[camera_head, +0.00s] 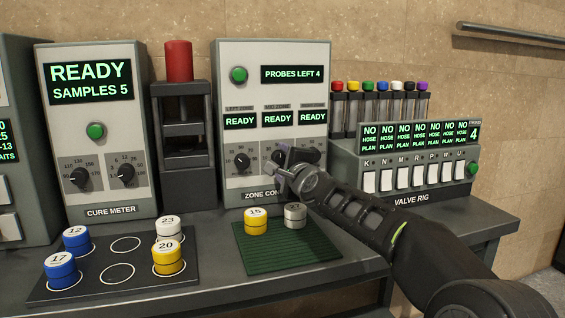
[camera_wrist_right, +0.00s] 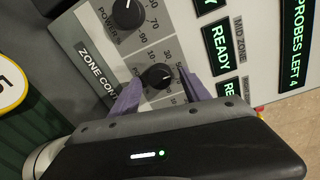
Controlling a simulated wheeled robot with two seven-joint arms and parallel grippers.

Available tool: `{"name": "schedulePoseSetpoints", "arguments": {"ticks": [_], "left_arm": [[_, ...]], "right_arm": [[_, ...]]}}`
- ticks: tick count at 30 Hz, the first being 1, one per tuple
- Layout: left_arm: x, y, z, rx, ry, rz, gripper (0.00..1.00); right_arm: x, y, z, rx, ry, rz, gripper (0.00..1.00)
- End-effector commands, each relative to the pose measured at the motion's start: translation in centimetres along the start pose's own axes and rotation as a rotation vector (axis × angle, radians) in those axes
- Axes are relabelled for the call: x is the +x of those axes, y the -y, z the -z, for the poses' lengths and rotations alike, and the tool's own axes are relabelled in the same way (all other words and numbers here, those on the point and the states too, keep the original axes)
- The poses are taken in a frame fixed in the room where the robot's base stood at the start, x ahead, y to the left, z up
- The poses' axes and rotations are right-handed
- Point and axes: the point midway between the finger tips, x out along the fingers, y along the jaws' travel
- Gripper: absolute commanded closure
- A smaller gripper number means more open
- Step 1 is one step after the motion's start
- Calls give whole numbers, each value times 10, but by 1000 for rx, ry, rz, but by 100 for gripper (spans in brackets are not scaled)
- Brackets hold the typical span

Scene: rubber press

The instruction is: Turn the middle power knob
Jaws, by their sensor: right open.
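The zone controller panel (camera_head: 269,180) has a row of black power knobs under its READY displays. The left knob (camera_head: 242,161) shows clearly in the head view. The middle knob (camera_wrist_right: 157,76) shows in the right wrist view, between and just beyond the purple fingertips of my right gripper (camera_wrist_right: 160,92). The fingers are open on either side of the knob, with a gap visible on both sides. In the head view my right gripper (camera_head: 284,161) is at the panel and mostly hides this knob. My left gripper is not in view.
The valve rig (camera_head: 405,185) stands just right of the panel, beside my right arm. The cure meter (camera_head: 100,190) and a press with a red cylinder (camera_head: 179,61) stand left. A green mat (camera_head: 262,260) with two pucks and a black tray (camera_head: 110,285) with several pucks lie in front.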

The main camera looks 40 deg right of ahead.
Motion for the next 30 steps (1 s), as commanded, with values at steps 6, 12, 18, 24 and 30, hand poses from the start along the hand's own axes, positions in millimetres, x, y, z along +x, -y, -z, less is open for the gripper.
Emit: {"name": "schedulePoseSetpoints", "arguments": {"ticks": [6, 12, 18, 24, 30], "left_arm": [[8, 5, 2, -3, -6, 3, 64], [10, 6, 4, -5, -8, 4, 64], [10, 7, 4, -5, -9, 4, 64], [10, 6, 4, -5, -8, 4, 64], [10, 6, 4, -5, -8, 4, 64]], "right_arm": [[-32, 0, 0, -1, 1, 3, 45], [-62, 0, 0, 0, 0, 2, 45], [-73, 0, 0, 1, 0, 1, 45], [-72, 0, 0, 1, 0, 0, 45], [-72, 0, 0, 1, 0, 0, 45]]}}
